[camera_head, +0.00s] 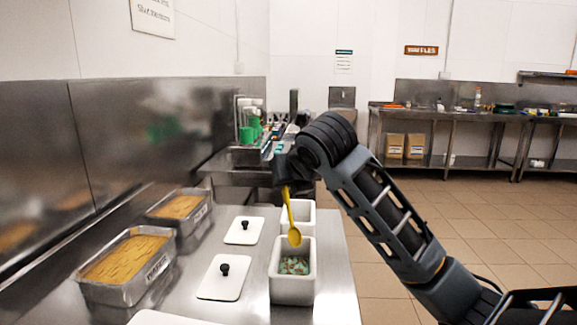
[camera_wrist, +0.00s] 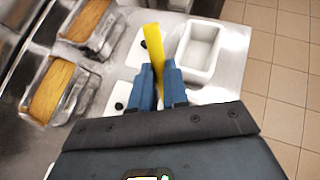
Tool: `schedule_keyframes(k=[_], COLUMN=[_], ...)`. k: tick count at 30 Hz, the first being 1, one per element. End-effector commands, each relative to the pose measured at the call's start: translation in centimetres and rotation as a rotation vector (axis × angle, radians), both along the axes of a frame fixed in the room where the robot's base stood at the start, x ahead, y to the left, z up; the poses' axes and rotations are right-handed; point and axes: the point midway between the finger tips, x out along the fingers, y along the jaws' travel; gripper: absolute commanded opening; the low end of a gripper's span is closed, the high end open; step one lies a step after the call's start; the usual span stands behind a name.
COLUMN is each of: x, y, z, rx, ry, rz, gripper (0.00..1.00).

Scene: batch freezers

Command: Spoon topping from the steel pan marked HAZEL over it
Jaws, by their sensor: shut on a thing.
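My gripper (camera_head: 284,186) is shut on the handle of a yellow spoon (camera_head: 291,212), which hangs bowl down. In the head view its bowl appears above the near white tub (camera_head: 292,288), which holds pale green and brown pieces; I cannot tell whether they touch. The spoon (camera_wrist: 154,50) also shows between the fingers (camera_wrist: 158,84) in the wrist view. Two steel pans with golden-brown contents stand at the left, a near one (camera_head: 112,292) and a far one (camera_head: 185,220). Both have labels too small to read, so I cannot tell which is HAZEL.
A second white tub (camera_head: 305,213) stands behind the near one; in the wrist view a white tub (camera_wrist: 203,48) looks empty. Two white lids with black knobs, a near one (camera_head: 222,285) and a far one (camera_head: 240,235), lie between pans and tubs. A steel wall backs the counter's left.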

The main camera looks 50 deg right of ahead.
Motion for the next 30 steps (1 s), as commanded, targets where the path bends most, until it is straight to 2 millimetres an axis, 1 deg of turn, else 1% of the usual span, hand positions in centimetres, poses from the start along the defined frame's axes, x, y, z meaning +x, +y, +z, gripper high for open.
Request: schedule_keyframes(k=[1,4,14,25,30], x=[0.2,0.6,2.1,4.0,4.7], y=[-0.1,-0.3,-1.0,-2.0,-2.4], z=[0.5,0.4,-0.9,-2.5,-3.9], rx=[0.009,0.026,0.098,0.201,0.256], ry=[0.018,0.054,0.199,0.403,0.514], rz=[0.000,-0.001,0.000,0.000,-0.001], gripper=[0.00,0.00,0.00,0.00,0.00])
